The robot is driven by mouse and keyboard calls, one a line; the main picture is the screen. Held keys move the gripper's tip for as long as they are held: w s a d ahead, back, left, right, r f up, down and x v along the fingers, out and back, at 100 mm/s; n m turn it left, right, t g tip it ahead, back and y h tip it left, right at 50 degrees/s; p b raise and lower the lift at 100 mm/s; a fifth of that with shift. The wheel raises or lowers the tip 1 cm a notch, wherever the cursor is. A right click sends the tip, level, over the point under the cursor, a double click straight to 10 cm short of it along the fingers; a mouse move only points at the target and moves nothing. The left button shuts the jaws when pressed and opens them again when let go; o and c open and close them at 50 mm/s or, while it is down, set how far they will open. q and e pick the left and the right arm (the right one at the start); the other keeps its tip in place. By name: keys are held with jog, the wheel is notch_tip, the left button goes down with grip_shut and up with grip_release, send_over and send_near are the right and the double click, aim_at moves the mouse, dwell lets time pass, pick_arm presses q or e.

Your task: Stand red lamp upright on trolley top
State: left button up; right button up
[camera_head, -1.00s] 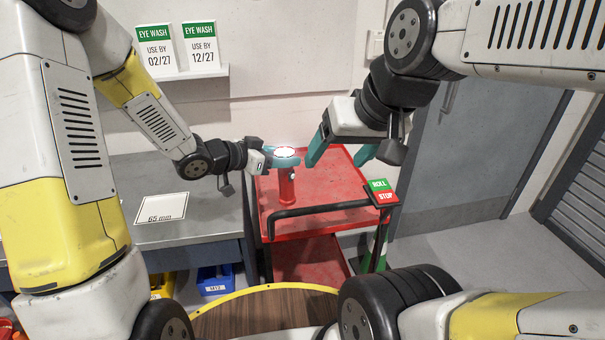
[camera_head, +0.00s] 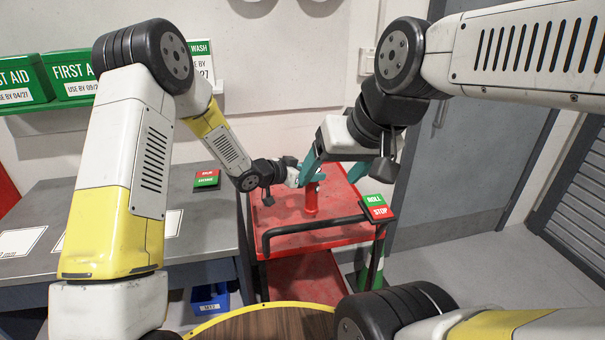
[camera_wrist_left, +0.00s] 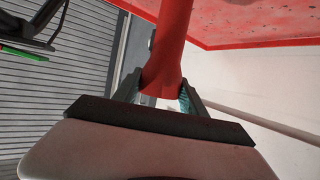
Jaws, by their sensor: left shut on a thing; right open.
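The red lamp (camera_head: 311,199) looks upright over the red trolley top (camera_head: 345,225), its flared foot downward. I cannot tell whether the foot touches the surface. My left gripper (camera_head: 298,178) is shut on the lamp's upper part, from the left; its fingertips are partly hidden. In the left wrist view the red lamp body (camera_wrist_left: 173,45) sits between the teal fingers of the left gripper (camera_wrist_left: 162,95), and the trolley top (camera_wrist_left: 250,22) shows at the upper right. My right gripper (camera_head: 330,178) is open and empty, its teal fingers in front of and beside the lamp's top, partly hiding it.
A black handle bar (camera_head: 312,228) runs along the trolley's near side, with a ROLL/STOP sign (camera_head: 376,206) at its right end. A grey bench (camera_head: 130,205) stands left. A round wooden surface with yellow rim (camera_head: 265,325) is in front. The trolley's right part looks clear.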

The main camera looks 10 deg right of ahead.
aim_at(312, 191)
pick_arm(q)
jog(key=shift+w+d, duration=0.35)
jog(key=shift+d, duration=0.15)
jog(key=shift+f, duration=1.75)
jog(key=shift+f, duration=0.2)
jog(key=o, duration=1.5)
